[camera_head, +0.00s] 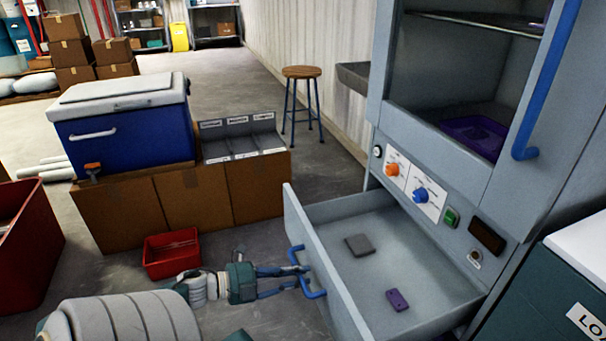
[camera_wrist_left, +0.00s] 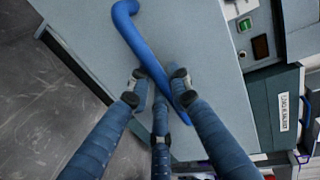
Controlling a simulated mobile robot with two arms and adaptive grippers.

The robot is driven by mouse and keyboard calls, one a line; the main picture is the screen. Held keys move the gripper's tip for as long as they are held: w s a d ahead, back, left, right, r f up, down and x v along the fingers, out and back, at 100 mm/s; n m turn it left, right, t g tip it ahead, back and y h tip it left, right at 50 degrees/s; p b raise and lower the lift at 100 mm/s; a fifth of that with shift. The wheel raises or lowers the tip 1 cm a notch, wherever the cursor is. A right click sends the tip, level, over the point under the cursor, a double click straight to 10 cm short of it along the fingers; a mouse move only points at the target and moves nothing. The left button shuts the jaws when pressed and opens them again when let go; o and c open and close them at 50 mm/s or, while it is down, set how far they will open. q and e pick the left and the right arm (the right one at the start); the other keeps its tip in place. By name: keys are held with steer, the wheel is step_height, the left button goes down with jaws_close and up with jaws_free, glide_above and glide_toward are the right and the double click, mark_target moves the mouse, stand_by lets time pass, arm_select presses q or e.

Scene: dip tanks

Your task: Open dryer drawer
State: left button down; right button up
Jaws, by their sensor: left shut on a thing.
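The grey dryer drawer (camera_head: 345,218) is pulled well out from the dryer cabinet (camera_head: 500,195). A grey square piece (camera_head: 360,245) and a purple piece (camera_head: 397,300) lie on its floor. The blue drawer handle (camera_head: 314,294) is on the drawer's front face. My left gripper (camera_head: 300,277) comes in from the left and is shut on this handle. In the left wrist view the fingers (camera_wrist_left: 160,95) close around the blue handle bar (camera_wrist_left: 128,25), hiding part of it. My right gripper is not in view.
A red bin (camera_head: 172,254) stands on the floor beside my left arm, before cardboard boxes (camera_head: 130,212) carrying a blue cooler (camera_head: 128,140). A larger red container (camera_head: 30,240) is at the left. A stool (camera_head: 301,74) stands behind. The cabinet's upper door has a blue handle (camera_head: 547,80).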

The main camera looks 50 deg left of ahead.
arm_select(q)
steer(key=c, duration=1.7)
jaws_free()
steer(key=shift+o, duration=0.2)
steer(key=shift+s, duration=0.1)
steer(key=v, duration=1.1)
steer(key=shift+s+a, duration=0.2)
steer(key=shift+s, duration=0.15)
steer(key=shift+w, duration=0.1)
